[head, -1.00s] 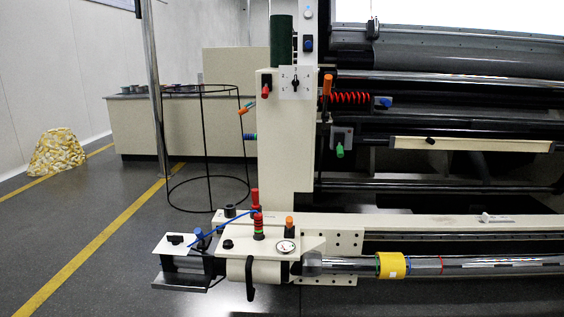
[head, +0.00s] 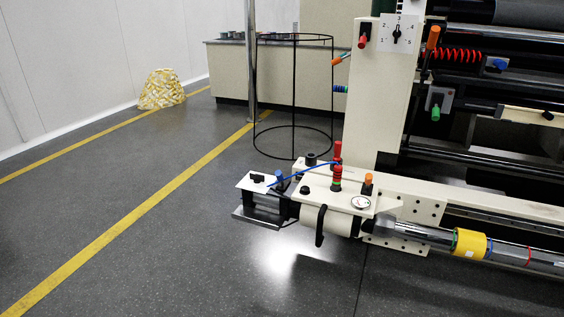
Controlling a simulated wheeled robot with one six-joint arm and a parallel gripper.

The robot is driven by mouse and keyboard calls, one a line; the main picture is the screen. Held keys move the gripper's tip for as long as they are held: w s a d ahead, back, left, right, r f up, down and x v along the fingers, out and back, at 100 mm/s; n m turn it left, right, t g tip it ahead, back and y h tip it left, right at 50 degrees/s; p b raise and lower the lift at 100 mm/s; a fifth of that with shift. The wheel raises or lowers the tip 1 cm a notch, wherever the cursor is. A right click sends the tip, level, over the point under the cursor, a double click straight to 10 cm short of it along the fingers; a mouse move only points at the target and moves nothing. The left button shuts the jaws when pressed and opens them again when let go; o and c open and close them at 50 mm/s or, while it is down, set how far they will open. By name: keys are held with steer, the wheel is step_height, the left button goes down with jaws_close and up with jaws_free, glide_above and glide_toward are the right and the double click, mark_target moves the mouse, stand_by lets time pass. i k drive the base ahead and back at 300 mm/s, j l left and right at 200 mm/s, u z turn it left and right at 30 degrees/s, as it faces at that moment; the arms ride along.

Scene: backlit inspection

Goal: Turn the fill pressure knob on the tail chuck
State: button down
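The tail chuck (head: 327,222) is a cream housing at the end of the long cream rail, low in the centre of the head view. On its top are a small black knob (head: 305,190), a red and green banded post (head: 337,172), an orange-capped piece (head: 368,182) and a round white gauge (head: 360,202). A black lever (head: 320,226) hangs at its front. A white plate (head: 256,181) with a black knob (head: 257,178) sits to its left. I cannot read which knob is the fill pressure one. My gripper is not in view.
A numbered selector (head: 397,35) is on the cream upright above. A black wire stand (head: 293,95) is behind the chuck, and a chrome shaft with a yellow collar (head: 468,242) is to its right. The grey floor at front left is clear, crossed by yellow lines.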

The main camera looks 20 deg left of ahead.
mark_target(256, 179)
steer(key=i+j, duration=1.65)
steer(key=i, duration=0.1)
